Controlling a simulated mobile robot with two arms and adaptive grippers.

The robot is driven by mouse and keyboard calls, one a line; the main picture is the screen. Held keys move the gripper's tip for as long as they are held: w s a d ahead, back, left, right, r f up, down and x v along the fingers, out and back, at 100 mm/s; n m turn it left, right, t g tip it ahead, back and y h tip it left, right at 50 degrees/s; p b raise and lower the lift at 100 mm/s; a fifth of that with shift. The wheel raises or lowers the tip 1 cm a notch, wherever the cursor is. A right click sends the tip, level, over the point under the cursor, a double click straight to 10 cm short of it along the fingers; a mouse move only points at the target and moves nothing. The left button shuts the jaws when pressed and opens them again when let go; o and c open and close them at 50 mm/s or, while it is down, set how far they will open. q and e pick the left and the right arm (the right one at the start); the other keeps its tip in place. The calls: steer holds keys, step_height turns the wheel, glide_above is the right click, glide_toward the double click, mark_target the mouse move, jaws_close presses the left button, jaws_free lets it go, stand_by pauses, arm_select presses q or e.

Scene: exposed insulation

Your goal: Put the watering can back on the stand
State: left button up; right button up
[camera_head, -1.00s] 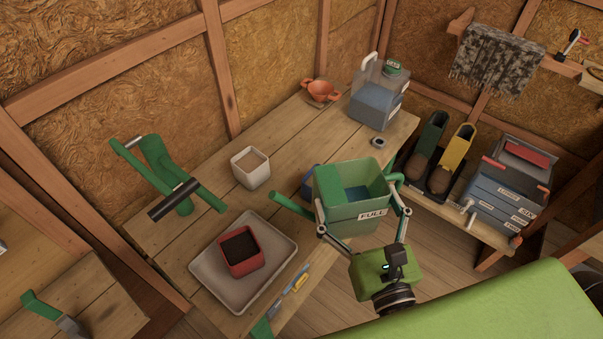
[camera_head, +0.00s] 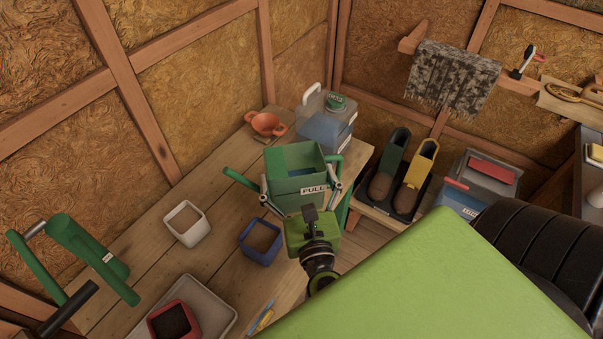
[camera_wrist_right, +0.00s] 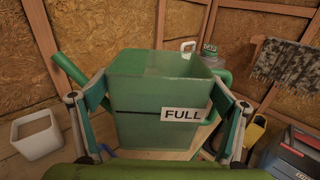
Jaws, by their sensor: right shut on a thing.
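The watering can (camera_head: 298,192) is an open-topped green box with a "FULL" label, a spout to the left and a handle to the right. It also shows in the right wrist view (camera_wrist_right: 160,105). My right gripper (camera_head: 301,190) is shut on it, one finger against each side, and holds it roughly upright by the right edge of the wooden bench. Its underside is hidden, so I cannot tell whether it touches anything. A green tubular frame (camera_head: 84,248) with a black bar stands at the left; I cannot tell whether it is the stand. My left gripper is not in view.
Boots (camera_head: 412,173) and a grey-blue box (camera_head: 462,201) are right of the can.

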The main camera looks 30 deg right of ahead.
mark_target(304, 168)
steer(key=w+d, duration=0.1)
steer(key=w+d+f, duration=0.1)
steer(key=w+d, duration=0.1)
steer(key=shift+w+f+b, duration=0.15)
steer(key=shift+f+b, duration=0.2)
steer(key=w+d+f+b, duration=0.1)
steer(key=f, duration=0.1)
steer(key=w+d+f+b, duration=0.1)
steer(key=b, duration=0.1)
steer(key=w+d+f+b, duration=0.1)
steer(key=f, duration=0.1)
steer(key=shift+w+d+f, duration=0.15)
steer(key=shift+w+f, duration=0.15)
steer(key=shift+f, duration=0.05)
steer(key=f+b, duration=0.3)
steer(key=shift+w+d, duration=0.15)
steer(key=shift+w, duration=0.05)
steer(key=shift+f, duration=0.2)
steer(key=shift+b, duration=0.3)
steer(key=shift+f, duration=0.2)
steer(key=o, duration=1.9)
steer(key=shift+s+f, duration=0.1)
